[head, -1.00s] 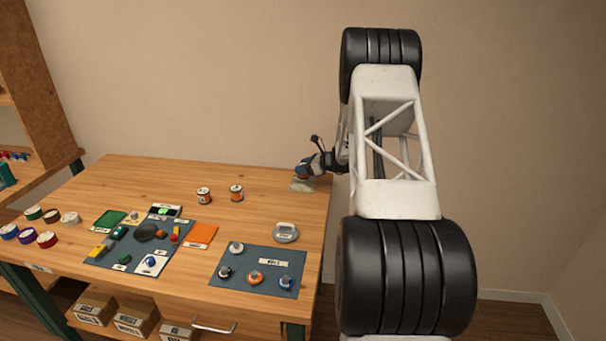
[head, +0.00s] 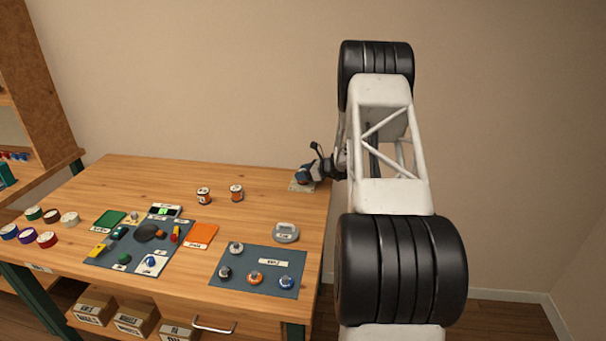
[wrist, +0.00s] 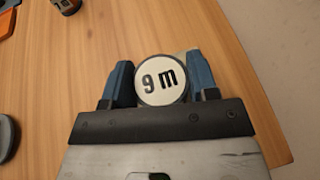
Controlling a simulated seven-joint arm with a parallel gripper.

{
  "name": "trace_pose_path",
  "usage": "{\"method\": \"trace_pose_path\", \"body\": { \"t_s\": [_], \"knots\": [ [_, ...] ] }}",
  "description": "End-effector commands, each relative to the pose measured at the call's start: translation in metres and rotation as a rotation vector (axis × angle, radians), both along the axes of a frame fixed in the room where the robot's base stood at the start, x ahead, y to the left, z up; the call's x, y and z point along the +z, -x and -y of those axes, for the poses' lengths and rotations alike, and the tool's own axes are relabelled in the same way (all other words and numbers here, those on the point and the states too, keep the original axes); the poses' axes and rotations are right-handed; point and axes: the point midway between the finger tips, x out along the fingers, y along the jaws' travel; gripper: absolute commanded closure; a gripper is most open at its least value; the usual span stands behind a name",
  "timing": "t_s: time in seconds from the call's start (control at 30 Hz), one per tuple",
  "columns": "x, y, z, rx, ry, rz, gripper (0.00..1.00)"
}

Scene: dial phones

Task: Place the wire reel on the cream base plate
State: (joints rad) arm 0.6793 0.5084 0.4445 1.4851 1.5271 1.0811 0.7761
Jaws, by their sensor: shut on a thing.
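The wire reel (wrist: 161,80) shows in the wrist view as a round white top marked "9 m". It sits between the two blue fingers of my gripper (wrist: 161,85), which is shut on it. In the head view my gripper (head: 304,176) is at the far right corner of the table, low over the cream base plate (head: 296,188). A pale bit of the plate (wrist: 184,57) shows behind the reel in the wrist view. The fingers hide most of the reel in the head view. I cannot tell whether its underside touches the plate.
Two similar reels, one on the left (head: 204,195) and one on the right (head: 236,192), stand left of my gripper. A grey weight-like object (head: 285,232) and a dark mat (head: 258,285) with several knobs lie nearer. The table's right edge is close to the plate.

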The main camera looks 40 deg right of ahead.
Motion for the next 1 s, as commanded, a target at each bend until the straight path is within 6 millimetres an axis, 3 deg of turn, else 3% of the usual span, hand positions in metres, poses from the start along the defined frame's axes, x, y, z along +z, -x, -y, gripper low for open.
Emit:
{"method": "trace_pose_path", "body": {
  "t_s": [0.47, 0.5, 0.63, 1.0],
  "knots": [
    [-0.004, 0.0, 0.0001, 0.0, 0.0, 0.0, 0.72],
    [-0.0036, -0.0001, 0.0001, 0.0, 0.0, 0.0, 0.4],
    [-0.0037, 0.0, 0.0, 0.0, 0.0, 0.0, 0.21],
    [-0.0018, 0.0, 0.0, 0.0, 0.0, 0.0, 0.21]
  ]
}}
